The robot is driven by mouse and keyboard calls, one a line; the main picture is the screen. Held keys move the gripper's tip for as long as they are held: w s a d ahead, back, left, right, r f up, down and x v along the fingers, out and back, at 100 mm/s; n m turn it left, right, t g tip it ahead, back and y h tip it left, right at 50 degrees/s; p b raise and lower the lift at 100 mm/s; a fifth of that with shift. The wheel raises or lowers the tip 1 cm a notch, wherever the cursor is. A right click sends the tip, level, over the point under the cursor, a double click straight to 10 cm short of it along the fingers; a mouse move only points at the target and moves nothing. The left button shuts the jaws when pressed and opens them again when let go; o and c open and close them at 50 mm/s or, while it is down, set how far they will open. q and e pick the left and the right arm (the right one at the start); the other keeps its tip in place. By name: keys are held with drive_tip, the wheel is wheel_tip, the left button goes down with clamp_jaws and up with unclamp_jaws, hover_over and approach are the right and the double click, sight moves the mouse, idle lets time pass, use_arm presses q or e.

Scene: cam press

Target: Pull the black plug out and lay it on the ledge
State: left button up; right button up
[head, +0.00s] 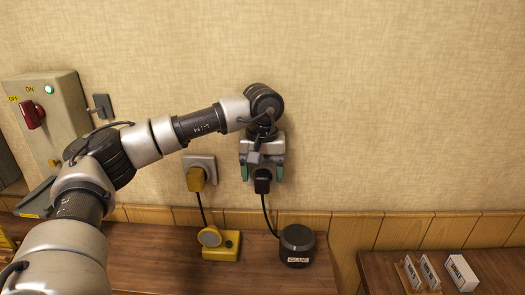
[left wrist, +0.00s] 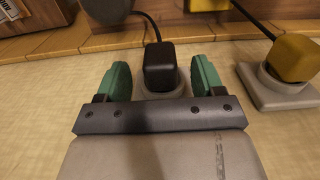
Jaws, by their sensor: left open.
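The black plug (head: 262,181) sits in a wall socket, its cord hanging to the dark round glue pot. In the left wrist view the plug (left wrist: 160,68) stands in its pale round socket (left wrist: 163,91). My left gripper (head: 262,174) is open, with one green finger on each side of the plug. In the left wrist view the gripper (left wrist: 161,80) shows a gap between each finger and the plug. A brown wooden ledge (head: 150,240) runs below the sockets. My right gripper is not in view.
A yellow plug (head: 196,178) sits in the socket to the left, its cord running to a yellow device (head: 222,246). The glue pot (head: 297,244) stands on the ledge. A switch box (head: 50,115) is at far left. White labelled blocks (head: 461,272) stand at right.

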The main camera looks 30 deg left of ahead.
sight(262, 176)
use_arm(q)
wheel_tip(262, 176, down, 2)
drive_tip(key=shift+f, duration=0.1)
drive_tip(key=shift+s+f, duration=0.1)
drive_tip(key=shift+f, duration=0.45)
drive_tip(key=shift+c, duration=0.9)
drive_tip(key=c, duration=0.7)
drive_tip(key=shift+o, duration=1)
drive_tip(key=c, duration=0.4)
drive_tip(key=shift+o, duration=0.2)
drive_tip(key=shift+s+d, duration=0.55)
drive_tip(key=shift+s, duration=0.3)
drive_tip(key=shift+s+d, duration=0.5)
drive_tip(key=shift+s, duration=0.35)
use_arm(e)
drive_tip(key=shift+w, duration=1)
